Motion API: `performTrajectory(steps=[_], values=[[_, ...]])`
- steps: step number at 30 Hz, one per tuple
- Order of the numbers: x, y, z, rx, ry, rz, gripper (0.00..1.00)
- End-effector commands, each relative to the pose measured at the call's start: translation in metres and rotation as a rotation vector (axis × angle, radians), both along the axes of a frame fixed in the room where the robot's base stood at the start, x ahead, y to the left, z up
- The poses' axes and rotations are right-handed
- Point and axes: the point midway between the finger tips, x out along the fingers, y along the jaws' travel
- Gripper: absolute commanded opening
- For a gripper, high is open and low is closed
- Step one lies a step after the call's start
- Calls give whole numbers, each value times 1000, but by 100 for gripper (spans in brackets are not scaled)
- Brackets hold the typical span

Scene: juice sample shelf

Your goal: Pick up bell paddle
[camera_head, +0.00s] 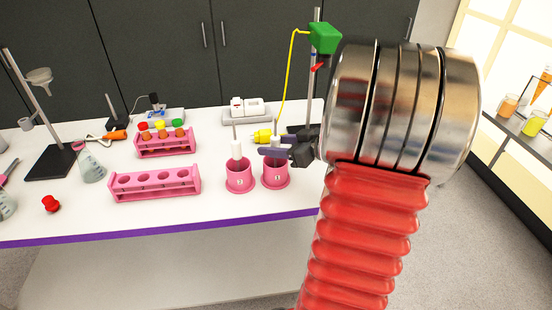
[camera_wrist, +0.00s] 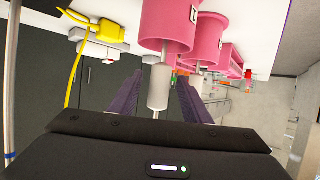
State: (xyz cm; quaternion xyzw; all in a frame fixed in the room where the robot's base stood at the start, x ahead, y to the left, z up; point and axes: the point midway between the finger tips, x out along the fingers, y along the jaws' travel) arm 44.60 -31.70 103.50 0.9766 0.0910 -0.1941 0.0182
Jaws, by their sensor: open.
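Two pink cups stand side by side on the white bench, each with a white-handled rod upright in it. The left cup (camera_head: 240,178) holds one white handle (camera_head: 237,150); the right cup (camera_head: 275,174) holds the other (camera_head: 277,128). I cannot tell by shape which is the bell paddle, as the lower ends are hidden in the cups. My gripper (camera_head: 276,152), with purple fingers, is open at the right cup's rod, just above its rim. In the wrist view, a pale handle (camera_wrist: 158,88) stands between the spread fingers, below a pink cup (camera_wrist: 166,25) in the picture.
A pink rack with capped tubes (camera_head: 165,142) and an emptier pink rack (camera_head: 154,184) stand to the left. A yellow plug with a cord (camera_head: 263,136) and a metal stand with a green box (camera_head: 325,38) are close behind the cups. The bench's front edge is purple.

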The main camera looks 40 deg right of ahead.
Motion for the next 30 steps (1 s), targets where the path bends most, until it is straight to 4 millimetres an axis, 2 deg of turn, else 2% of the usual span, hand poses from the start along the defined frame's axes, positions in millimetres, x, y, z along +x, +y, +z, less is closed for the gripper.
performTrajectory(steps=[4,9,25,30], values=[[19,4,-7,2,0,2,44],[31,5,-12,0,0,0,44],[32,5,-12,0,0,-2,44],[31,5,-13,0,0,-2,33]])
